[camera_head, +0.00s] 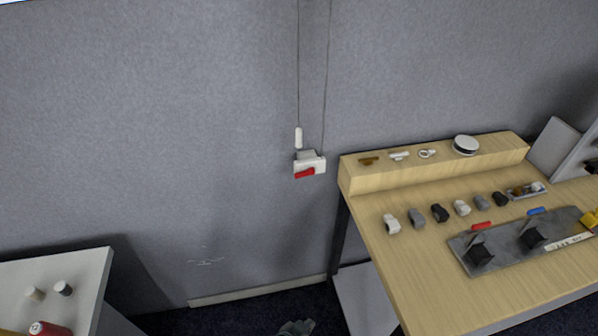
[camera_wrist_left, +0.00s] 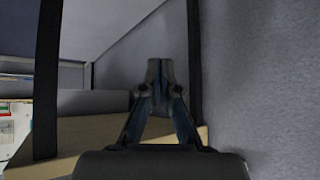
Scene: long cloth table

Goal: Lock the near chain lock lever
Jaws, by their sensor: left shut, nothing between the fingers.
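The chain lock is a small white block (camera_head: 313,163) on the grey wall, with a red lever (camera_head: 304,173) along its lower front. The lever lies nearly level, tilted slightly. Two thin cords run up from the lock, and a white pull (camera_head: 298,138) hangs on the left one. Only a small grey part of my left gripper (camera_head: 296,327) shows at the bottom edge of the head view, well below the lock. In the left wrist view its fingertips (camera_wrist_left: 158,72) meet, with nothing between them. The lock is not seen in that view. My right gripper is not in view.
A wooden table (camera_head: 390,258) stands right of the lock, with a raised shelf (camera_head: 440,173), several knobs and a grey plate (camera_head: 478,263) with red and blue handles. A white table (camera_head: 85,268) stands at lower left. The wall between is clear.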

